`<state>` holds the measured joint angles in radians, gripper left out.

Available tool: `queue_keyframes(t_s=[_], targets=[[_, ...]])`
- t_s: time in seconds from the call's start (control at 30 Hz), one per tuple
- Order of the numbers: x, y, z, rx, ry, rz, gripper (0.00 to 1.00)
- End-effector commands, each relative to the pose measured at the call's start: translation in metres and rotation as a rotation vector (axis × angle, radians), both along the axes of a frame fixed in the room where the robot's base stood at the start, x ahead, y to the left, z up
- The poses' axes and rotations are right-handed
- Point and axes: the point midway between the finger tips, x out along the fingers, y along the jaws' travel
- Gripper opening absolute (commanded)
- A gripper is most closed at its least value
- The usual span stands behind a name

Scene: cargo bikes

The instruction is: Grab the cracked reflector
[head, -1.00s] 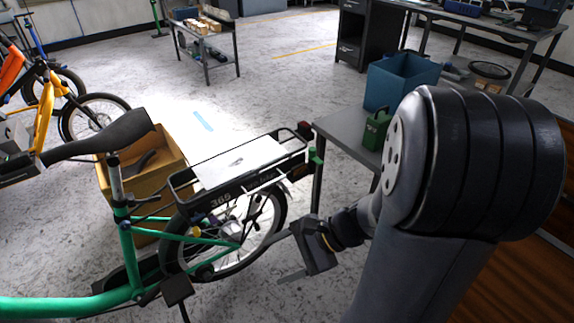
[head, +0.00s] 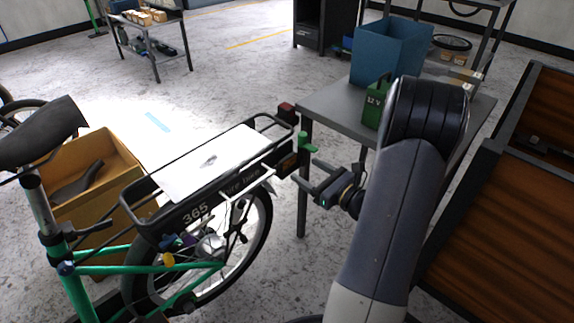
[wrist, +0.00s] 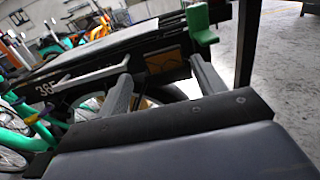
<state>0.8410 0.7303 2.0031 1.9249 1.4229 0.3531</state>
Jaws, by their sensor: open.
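An orange reflector (head: 288,164) sits in a dark mount at the rear end of the bike's black rack, below a red block (head: 287,112). In the wrist view the reflector (wrist: 165,61) shows between the fingers and beyond them; I cannot make out a crack. A green clamp-like piece (head: 305,143) is at its right, and it also shows in the wrist view (wrist: 200,24). My gripper (head: 307,174) is open and empty, just right of the reflector, with its fingers pointing at the rack's end. I cannot tell whether they touch anything.
A grey table (head: 340,108) with a blue bin (head: 388,55) and a green 12 V box (head: 374,105) stands close behind my arm. Wooden panels (head: 510,205) stand at the right.

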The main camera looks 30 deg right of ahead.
Motion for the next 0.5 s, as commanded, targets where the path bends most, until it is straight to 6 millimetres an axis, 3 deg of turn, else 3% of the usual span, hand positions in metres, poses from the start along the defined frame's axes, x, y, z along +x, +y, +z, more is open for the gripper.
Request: queue_keyframes(t_s=[0.27, 0.5], targets=[[0.020, 0.007, -0.002, -0.002, -0.002, 0.002, 0.65], [0.053, 0.017, -0.004, -0.003, -0.002, 0.005, 0.65]])
